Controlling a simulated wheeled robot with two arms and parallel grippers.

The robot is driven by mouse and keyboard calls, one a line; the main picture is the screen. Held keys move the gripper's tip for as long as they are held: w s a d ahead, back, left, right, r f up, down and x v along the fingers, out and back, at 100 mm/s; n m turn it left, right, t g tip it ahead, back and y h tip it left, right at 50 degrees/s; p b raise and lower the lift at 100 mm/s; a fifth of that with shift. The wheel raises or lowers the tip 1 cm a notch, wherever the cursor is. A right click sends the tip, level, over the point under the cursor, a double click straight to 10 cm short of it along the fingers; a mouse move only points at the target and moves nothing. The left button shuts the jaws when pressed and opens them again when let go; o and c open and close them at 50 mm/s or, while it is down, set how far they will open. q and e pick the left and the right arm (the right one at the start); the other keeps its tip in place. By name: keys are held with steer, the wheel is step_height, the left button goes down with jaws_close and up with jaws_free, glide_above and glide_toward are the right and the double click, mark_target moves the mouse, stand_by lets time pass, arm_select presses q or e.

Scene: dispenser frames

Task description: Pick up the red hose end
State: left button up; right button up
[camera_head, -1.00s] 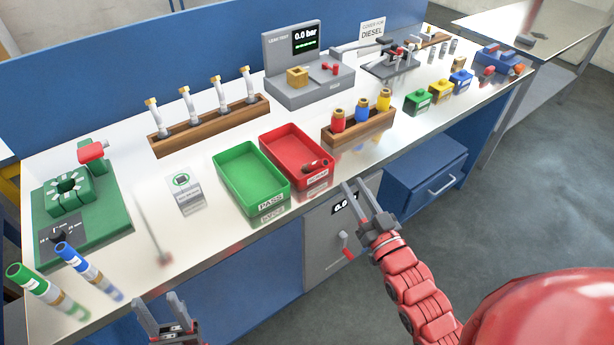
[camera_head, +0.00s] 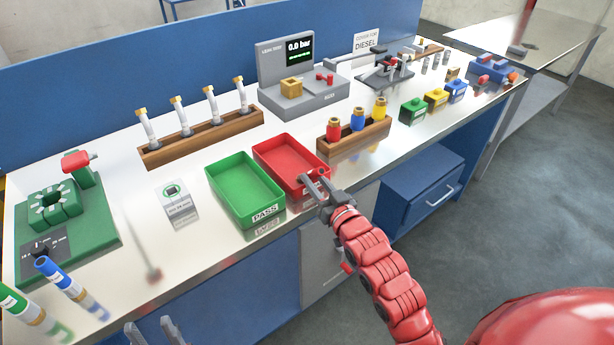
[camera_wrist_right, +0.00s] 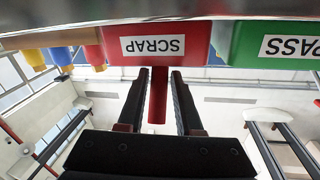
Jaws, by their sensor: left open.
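A short red cylinder, apparently the red hose end (camera_head: 318,172), shows at the front of the red SCRAP tray (camera_head: 270,150). My right gripper (camera_head: 316,187) is at the tray's front wall, next to it. In the right wrist view the red cylinder (camera_wrist_right: 157,97) lies between the two fingers of my right gripper (camera_wrist_right: 158,88). A gap shows on each side, so the gripper is open around it and not closed on it. How the cylinder rests is hard to tell. My left gripper (camera_head: 152,332) is open and empty at the bottom edge, before the bench.
The green PASS tray (camera_head: 226,170) stands left of the red tray. A wooden rack (camera_head: 352,144) with red, blue and yellow capped pieces stands close on the right. A longer rack (camera_head: 190,147) and a pressure tester (camera_head: 300,95) are behind. The bench has bare room at left centre.

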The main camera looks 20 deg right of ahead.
steer(key=w, duration=0.3)
steer(key=w+a, duration=0.1)
steer(key=w, duration=0.1)
steer(key=shift+p, duration=0.3)
jaws_close()
